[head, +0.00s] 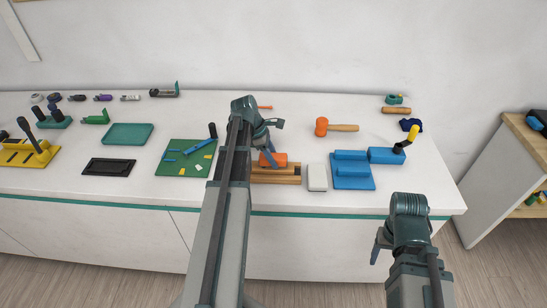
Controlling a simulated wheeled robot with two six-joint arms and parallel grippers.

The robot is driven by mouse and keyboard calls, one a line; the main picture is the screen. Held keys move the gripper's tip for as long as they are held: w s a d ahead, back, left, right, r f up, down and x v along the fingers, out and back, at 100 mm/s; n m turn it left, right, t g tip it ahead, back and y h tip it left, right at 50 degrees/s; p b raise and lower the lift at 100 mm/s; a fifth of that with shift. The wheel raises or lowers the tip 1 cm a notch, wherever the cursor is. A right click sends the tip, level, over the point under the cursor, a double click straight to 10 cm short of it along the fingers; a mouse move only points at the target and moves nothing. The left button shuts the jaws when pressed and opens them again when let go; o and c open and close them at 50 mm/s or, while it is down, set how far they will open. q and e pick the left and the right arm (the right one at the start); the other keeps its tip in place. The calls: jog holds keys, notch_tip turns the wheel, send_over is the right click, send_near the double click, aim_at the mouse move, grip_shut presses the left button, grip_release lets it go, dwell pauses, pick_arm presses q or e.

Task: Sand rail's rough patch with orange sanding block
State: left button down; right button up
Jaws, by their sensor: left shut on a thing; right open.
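The orange sanding block (279,160) is at the back part of the wooden rail (283,180), near the middle of the white table. My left gripper (269,156) comes down from above and is shut on the block. My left forearm hides the left part of the rail. I cannot make out the rough patch, nor tell whether the block touches the rail. My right gripper (381,245) is open and empty, in front of the table's front edge on the right.
A white block (316,177) stands just right of the rail, then a blue tool on a base (352,183). A green board (171,171) lies to the left. An orange mallet (338,127) lies behind. Bare tabletop (440,180) is free at the far right.

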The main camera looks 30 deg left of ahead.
pick_arm(q)
jog(key=shift+r+p, duration=2.25)
jog(key=shift+r, duration=0.4)
jog(key=shift+f, duration=0.1)
jog(key=shift+w+d, duration=0.1)
jog(key=shift+w, duration=0.05)
